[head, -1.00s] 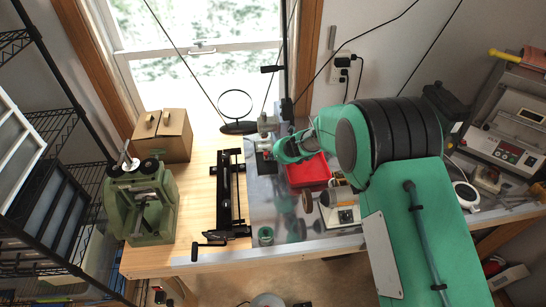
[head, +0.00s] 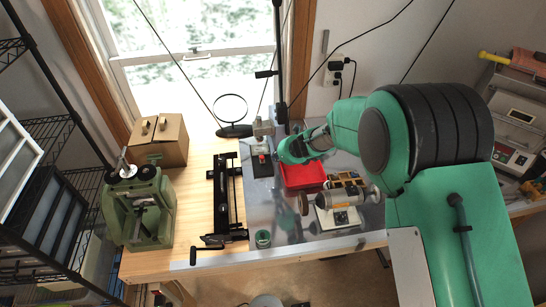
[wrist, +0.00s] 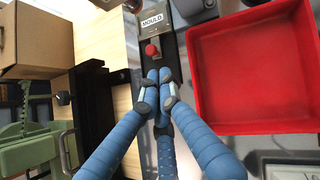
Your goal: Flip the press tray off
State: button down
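A dark switch plate (wrist: 150,30) with a white label reading "MOULD" and a red knob (wrist: 152,50) is at the upper middle of the wrist view. In the head view, a small dark unit with red on it (head: 262,166) stands on the metal bench top, left of the red tray. In the head view, my green wrist hides the fingers. No part is labelled as the press tray.
A red open tray (wrist: 255,70) is right of my fingers and empty. A black rail frame (head: 226,200) lies to the left. A bench grinder (head: 338,205) stands right of centre. A cardboard box (head: 165,140) and green machine (head: 138,208) stand farther left.

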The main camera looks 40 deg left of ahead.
jog(key=shift+s+d+r, duration=0.15)
jog(key=shift+d+r, duration=0.3)
jog(key=shift+r, duration=0.1)
jog(key=w+d+r+n+b, duration=0.2)
jog(key=d+r+n, duration=0.3)
jog(key=d+r, duration=0.9)
jog(key=s+d+r+n+t+h+b, duration=0.1)
jog(key=s+d+r+n, duration=0.2)
jog(key=d+r, duration=0.45)
jog(key=s+d+r+n, duration=0.2)
jog(key=d+r+n, duration=0.15)
jog(key=d, duration=0.65)
jog(key=s+d+n+t+h+b, duration=0.1)
jog(key=s+d+n, duration=0.4)
jog(key=s+d, duration=0.8)
jog(key=s+d+r+n+t+h+b, duration=0.1)
jog(key=s+d+n+h+b, duration=0.2)
jog(key=s+d, duration=1)
jog(key=d+n+h, duration=0.2)
jog(key=d, duration=0.6)
jog(key=shift+d+h, duration=0.15)
jog(key=shift+h, duration=0.15)
